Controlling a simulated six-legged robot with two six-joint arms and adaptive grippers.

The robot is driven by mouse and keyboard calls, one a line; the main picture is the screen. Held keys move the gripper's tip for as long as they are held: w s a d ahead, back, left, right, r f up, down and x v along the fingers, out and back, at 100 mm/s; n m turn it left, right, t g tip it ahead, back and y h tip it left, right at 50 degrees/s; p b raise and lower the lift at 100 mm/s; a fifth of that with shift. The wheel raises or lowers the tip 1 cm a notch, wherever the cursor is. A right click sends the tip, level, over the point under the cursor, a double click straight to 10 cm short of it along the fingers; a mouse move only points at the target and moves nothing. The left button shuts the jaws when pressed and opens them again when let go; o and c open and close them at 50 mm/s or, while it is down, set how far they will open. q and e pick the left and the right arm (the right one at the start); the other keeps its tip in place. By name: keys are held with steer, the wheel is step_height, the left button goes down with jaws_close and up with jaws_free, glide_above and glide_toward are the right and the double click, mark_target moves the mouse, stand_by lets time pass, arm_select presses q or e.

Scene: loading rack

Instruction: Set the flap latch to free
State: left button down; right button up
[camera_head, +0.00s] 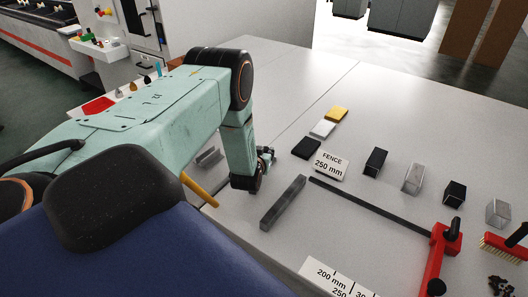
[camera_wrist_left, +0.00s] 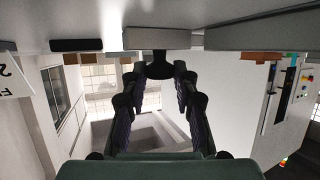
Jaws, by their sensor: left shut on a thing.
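My left gripper (camera_head: 266,156) is low over the grey table, at the end of the pale green arm, and mostly hidden behind its wrist. In the left wrist view its two dark fingers (camera_wrist_left: 160,76) close in on a small dark rounded piece (camera_wrist_left: 160,69) between the tips. I cannot tell whether this piece is the flap latch; no flap or latch shows clearly in the head view. A yellow bar (camera_head: 199,189) stands out beside the arm, partly hidden by it. My right gripper is not in view.
A long grey bar (camera_head: 283,203) lies just right of the gripper. The "FENCE 250 mm" label (camera_head: 330,165), a dark rail (camera_head: 370,206), several small blocks and a red clamp (camera_head: 436,262) are farther right. The back of the table is clear.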

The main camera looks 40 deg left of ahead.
arm_select(q)
steer(key=shift+w+d, duration=0.15)
steer(key=shift+d, duration=1.3)
steer(key=c, duration=1.4)
jaws_free()
steer(key=shift+c, duration=0.2)
steer(key=o, duration=0.4)
steer(key=shift+a+r, duration=0.1)
steer(key=v, duration=1.2)
